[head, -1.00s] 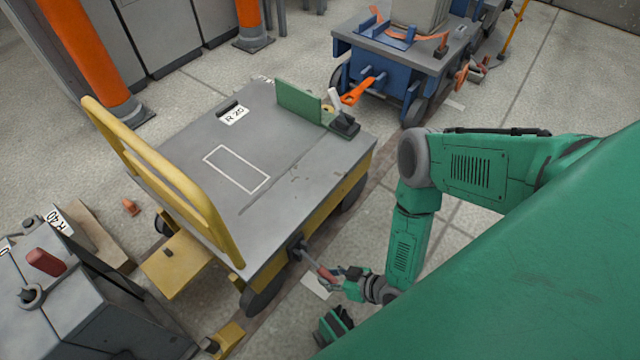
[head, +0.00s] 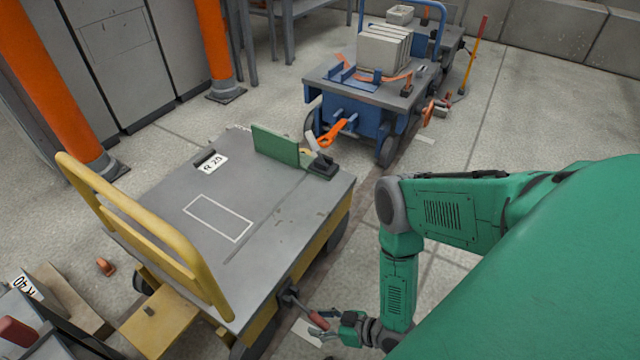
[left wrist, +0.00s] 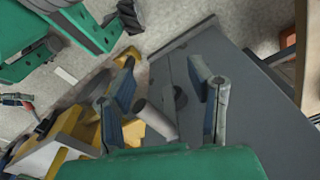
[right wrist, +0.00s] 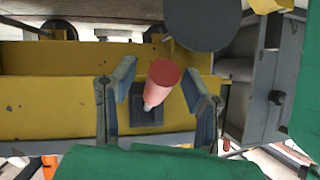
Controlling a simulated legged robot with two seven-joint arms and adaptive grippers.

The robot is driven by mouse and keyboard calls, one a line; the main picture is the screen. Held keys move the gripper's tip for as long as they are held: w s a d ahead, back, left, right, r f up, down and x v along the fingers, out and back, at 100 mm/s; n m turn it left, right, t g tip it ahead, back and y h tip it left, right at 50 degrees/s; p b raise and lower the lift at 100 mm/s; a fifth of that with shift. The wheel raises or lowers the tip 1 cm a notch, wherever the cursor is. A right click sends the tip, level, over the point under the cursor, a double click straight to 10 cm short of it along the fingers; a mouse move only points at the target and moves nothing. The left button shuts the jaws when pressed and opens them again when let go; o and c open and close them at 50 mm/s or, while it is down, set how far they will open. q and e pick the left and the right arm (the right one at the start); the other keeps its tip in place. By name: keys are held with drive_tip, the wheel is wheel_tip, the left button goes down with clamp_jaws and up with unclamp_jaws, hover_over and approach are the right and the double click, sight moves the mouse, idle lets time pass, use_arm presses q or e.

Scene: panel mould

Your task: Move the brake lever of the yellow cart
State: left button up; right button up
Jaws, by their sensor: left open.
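The yellow cart has a grey deck (head: 225,235) and a yellow push handle (head: 140,220). Its brake lever (head: 318,320), a dark rod with a red grip, sticks out from the near side. My right gripper (head: 328,330) is at the red grip. In the right wrist view the red grip (right wrist: 164,75) points toward the camera between the two spread fingers (right wrist: 160,97), with gaps visible on both sides. My left gripper (left wrist: 168,90) shows only in its wrist view, open and empty over a grey surface with a short grey cylinder (left wrist: 155,120).
A blue cart (head: 350,110) with grey slabs (head: 385,50) stands behind. A green block (head: 275,143) is on the yellow cart's deck. Orange posts (head: 55,90) stand at the left. A grey unit with a plate reading 40 (head: 27,288) is at lower left.

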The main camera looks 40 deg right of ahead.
drive_tip(key=v, duration=1.1)
drive_tip(key=shift+s+d+r, duration=0.15)
drive_tip(key=shift+s+d, duration=0.05)
drive_tip(key=shift+s, duration=0.15)
idle(0.3)
